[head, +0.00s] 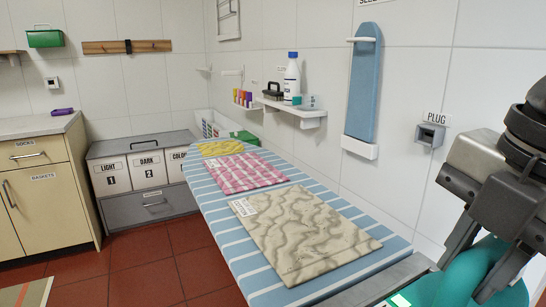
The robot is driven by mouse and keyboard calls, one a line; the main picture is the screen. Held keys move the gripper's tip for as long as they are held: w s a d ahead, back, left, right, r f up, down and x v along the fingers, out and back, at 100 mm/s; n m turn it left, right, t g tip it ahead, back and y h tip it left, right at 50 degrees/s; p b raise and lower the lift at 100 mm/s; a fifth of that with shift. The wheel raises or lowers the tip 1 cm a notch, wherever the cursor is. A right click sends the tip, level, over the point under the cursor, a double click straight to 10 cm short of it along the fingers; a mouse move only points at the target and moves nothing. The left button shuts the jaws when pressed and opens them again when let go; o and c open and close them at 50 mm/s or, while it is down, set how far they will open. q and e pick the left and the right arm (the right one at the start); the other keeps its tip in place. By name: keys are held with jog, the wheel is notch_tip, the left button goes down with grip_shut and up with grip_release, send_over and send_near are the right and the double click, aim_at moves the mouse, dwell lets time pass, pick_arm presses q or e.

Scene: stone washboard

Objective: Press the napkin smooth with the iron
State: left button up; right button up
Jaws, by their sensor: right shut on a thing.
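A beige cloth (305,232) with dark wavy wrinkles and a white label lies flat on the ironing board (222,232). A pink checked cloth (245,172) and a yellow cloth (221,147) lie farther along the board. Their labels are too small to read, so I cannot tell which is the napkin. My right gripper (482,264) is at the lower right, shut on a teal thing, which looks like the iron (437,288). It is at the board's near end, right of the beige cloth. Its underside is hidden. My left gripper is out of view.
The board has blue and white stripes. A wall shelf (291,110) holds a white bottle (292,78) and small items. A socket marked PLUG (430,134) is on the wall. Labelled bins (147,170) stand beyond the board.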

aim_at(433, 272)
jog(key=w, duration=0.1)
jog(key=w+d+f, duration=0.1)
jog(key=w, duration=0.1)
jog(key=w+f, duration=0.1)
jog(key=w, duration=0.1)
jog(key=shift+d+f, duration=0.25)
jog(key=shift+d, duration=0.1)
jog(key=w+d+f, duration=0.1)
jog(key=w+f, duration=0.3)
jog(key=f, duration=0.3)
jog(key=shift+w+d+f+p, duration=0.15)
jog(key=shift+d+p, duration=0.1)
jog(key=shift+p, duration=0.05)
